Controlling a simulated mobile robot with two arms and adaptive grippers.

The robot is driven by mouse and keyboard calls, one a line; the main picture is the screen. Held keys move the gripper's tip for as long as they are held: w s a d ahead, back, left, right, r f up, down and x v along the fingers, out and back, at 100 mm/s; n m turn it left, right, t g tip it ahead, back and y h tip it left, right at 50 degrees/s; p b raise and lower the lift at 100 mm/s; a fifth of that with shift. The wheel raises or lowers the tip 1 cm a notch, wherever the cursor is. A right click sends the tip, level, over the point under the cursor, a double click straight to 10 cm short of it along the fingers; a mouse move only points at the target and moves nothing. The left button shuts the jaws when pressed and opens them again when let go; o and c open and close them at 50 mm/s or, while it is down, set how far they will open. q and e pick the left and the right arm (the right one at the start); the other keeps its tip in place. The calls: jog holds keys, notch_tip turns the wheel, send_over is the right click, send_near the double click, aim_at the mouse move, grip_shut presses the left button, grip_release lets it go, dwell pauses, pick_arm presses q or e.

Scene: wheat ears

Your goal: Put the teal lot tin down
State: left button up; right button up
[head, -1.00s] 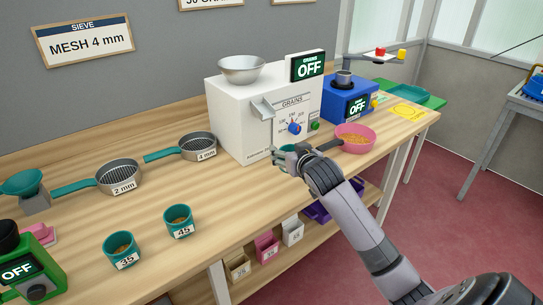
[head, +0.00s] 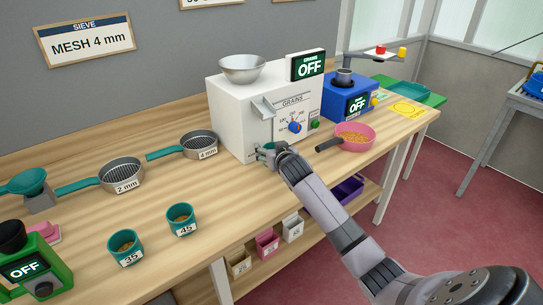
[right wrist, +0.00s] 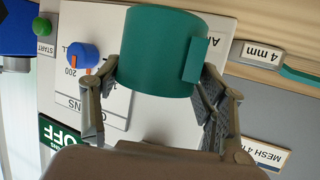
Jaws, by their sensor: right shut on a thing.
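My right gripper (head: 266,152) is in front of the white grain counter's lower front, near the table edge. It is shut on a teal tin (right wrist: 155,50), which fills the space between the two fingers in the right wrist view. A plain tab shows on the tin's side; its contents are hidden. In the head view the tin is mostly hidden behind the gripper, and I cannot tell whether it touches the table. Two other teal tins, labelled 35 (head: 126,249) and 45 (head: 181,221), stand upright on the table with grain inside. My left gripper is out of view.
The white grain counter (head: 235,105) stands behind the gripper, with a blue machine (head: 345,95) to its right. A pink pan of grain (head: 356,138) is right of the gripper. Sieves (head: 122,173) lie to the left. Bare wooden table (head: 220,185) lies left of the gripper.

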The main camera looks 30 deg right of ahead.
jog(key=shift+w+f+p, duration=0.2)
jog(key=shift+f+p, duration=0.15)
jog(key=shift+f, duration=1.2)
jog(key=shift+f, duration=0.1)
jog(key=o, duration=1.3)
jog(key=shift+r, duration=0.2)
jog(key=shift+s+a, duration=0.15)
jog(key=shift+s, duration=0.15)
jog(key=v, duration=1.1)
jog(key=shift+s+b, duration=0.2)
jog(key=shift+b, duration=0.2)
